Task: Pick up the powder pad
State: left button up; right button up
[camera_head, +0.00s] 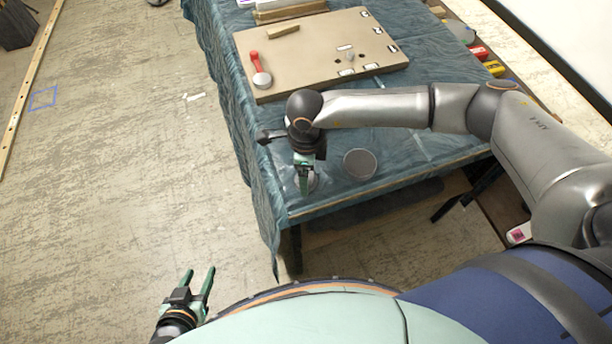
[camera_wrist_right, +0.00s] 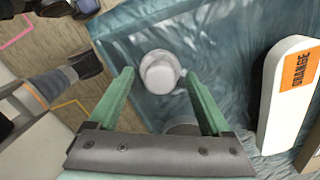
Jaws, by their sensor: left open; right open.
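A pale, rounded object with a smaller top, probably the powder pad (camera_wrist_right: 160,72), lies on the blue cloth in the right wrist view. It shows between the fingertips of my right gripper (camera_wrist_right: 158,76), which is open; I see no contact. In the head view, the right gripper (camera_head: 304,184) points down near the table's front left corner and covers most of a pale round thing (camera_head: 313,181). A flat grey disc (camera_head: 360,164) lies just right of it. My left gripper (camera_head: 199,271) is open and empty, away from the table, above the floor.
The table (camera_head: 400,170) has a blue cloth. A tan board (camera_head: 310,52) with a red-handled tool (camera_head: 259,70) lies farther back. A white block with an orange label (camera_wrist_right: 285,100) stands right of the right gripper. The floor at left is mostly clear.

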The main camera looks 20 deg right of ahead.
grip_shut()
dwell(0.5)
jog(key=shift+r, duration=0.1)
jog(key=shift+r, duration=0.55)
jog(key=s+a+r+b, duration=0.3)
jog(key=s+a+r, duration=0.1)
jog(key=a+r, duration=0.7)
jog(key=shift+a+r, duration=0.35)
jog(key=shift+a, duration=0.9)
